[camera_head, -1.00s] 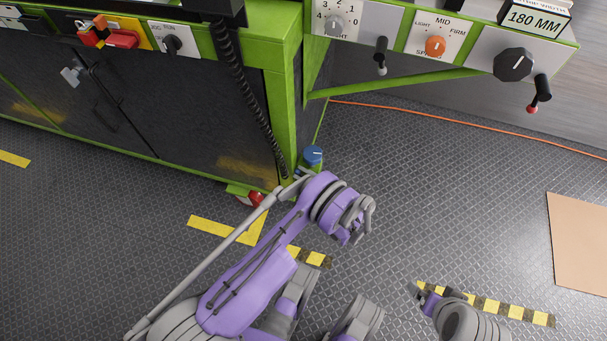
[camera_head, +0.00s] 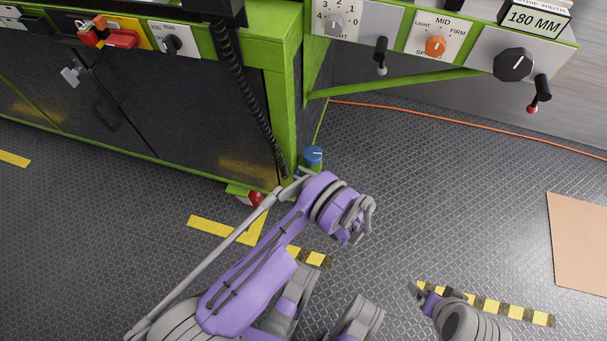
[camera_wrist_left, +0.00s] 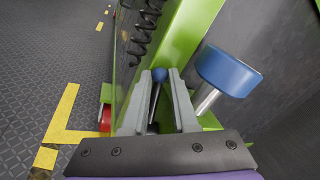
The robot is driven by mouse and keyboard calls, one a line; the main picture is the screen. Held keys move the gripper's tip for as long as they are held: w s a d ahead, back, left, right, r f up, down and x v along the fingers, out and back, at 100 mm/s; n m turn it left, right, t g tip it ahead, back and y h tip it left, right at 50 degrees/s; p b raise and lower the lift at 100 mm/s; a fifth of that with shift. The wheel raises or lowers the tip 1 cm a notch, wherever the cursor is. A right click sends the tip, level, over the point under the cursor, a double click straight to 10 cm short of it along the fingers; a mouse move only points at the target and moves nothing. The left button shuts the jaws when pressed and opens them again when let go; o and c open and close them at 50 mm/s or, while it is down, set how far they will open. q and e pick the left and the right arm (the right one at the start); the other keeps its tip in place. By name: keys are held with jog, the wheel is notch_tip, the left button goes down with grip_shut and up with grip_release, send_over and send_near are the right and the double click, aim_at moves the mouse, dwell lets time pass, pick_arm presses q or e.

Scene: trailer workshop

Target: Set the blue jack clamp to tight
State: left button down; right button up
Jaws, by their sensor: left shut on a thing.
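In the head view my left gripper (camera_head: 303,173) is small and partly hidden by my purple arm, low beside the green machine leg; the clamp cannot be made out there. A larger blue knob (camera_wrist_left: 228,70) on a metal post is right of the fingers; it also shows in the head view (camera_head: 313,155). My right gripper (camera_head: 417,291) is at lower right, away from the machine.
The green machine leg (camera_head: 283,120) and a coiled black cable (camera_wrist_left: 144,30) are close to my left gripper. A red caster (camera_head: 256,199) is left of it. A control panel (camera_head: 440,35) overhangs at upper right. The patterned floor (camera_head: 450,190) is largely clear.

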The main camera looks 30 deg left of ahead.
pick_arm(q)
jog(key=shift+d, duration=0.1)
jog(key=shift+w+d+r+m+y, duration=0.15)
jog(key=shift+d+m+y, duration=0.5)
jog(key=shift+y, duration=0.75)
jog(key=shift+d, duration=0.1)
jog(key=c, duration=0.7)
grip_release()
jog(key=shift+d, duration=0.1)
